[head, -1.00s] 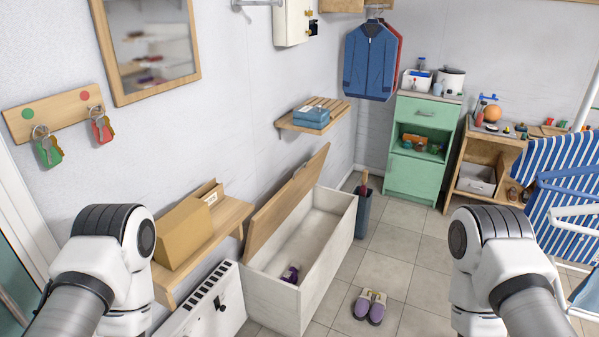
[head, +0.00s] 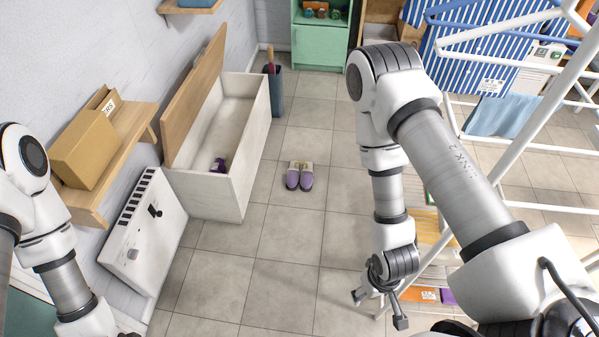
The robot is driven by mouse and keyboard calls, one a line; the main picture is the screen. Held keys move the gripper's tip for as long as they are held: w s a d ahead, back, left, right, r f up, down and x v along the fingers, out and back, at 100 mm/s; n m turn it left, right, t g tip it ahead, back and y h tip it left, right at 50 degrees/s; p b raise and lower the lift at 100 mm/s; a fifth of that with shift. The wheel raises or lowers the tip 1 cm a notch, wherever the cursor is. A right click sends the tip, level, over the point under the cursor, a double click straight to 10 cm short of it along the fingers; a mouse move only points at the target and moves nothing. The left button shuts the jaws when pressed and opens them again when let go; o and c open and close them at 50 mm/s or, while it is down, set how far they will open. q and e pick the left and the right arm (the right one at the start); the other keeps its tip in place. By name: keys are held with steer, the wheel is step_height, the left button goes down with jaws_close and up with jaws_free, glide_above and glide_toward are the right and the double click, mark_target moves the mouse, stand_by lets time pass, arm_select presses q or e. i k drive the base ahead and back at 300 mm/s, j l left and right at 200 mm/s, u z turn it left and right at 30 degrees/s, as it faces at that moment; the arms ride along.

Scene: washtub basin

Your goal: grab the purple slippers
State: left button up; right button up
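The purple slippers (head: 299,179) stand side by side on the tiled floor in the middle of the head view, with pale insides and purple toes facing me. My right gripper (head: 380,309) hangs low at the lower right, fingers spread and empty, well apart from the slippers and nearer to me. My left arm comes in at the left edge, and its gripper is cut off by the bottom of the picture. A small dark purple item (head: 218,165) lies inside the open white chest (head: 215,195), left of the slippers; its exact kind is unclear.
The chest's wooden lid (head: 195,95) stands open. A wooden shelf (head: 135,125) with a cardboard box (head: 85,150) and a white heater (head: 145,222) line the left wall. A white drying rack (head: 535,120) stands at the right, partly behind my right arm. Floor around the slippers is clear.

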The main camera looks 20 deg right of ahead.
mark_target(307, 174)
steer(key=k+z, duration=0.35)
steer(key=k+l+z, duration=0.15)
steer(key=k+z, duration=0.2)
steer(key=i+j+z, duration=0.25)
steer(key=j, duration=0.4)
steer(key=i+j+z, duration=0.3)
steer(key=j, duration=0.4)
steer(key=i+j+z, duration=0.1)
steer(key=j, duration=0.25)
steer(key=i+j+z, duration=0.15)
steer(key=j, duration=0.25)
steer(key=i+u, duration=0.1)
steer(key=i, duration=1.25)
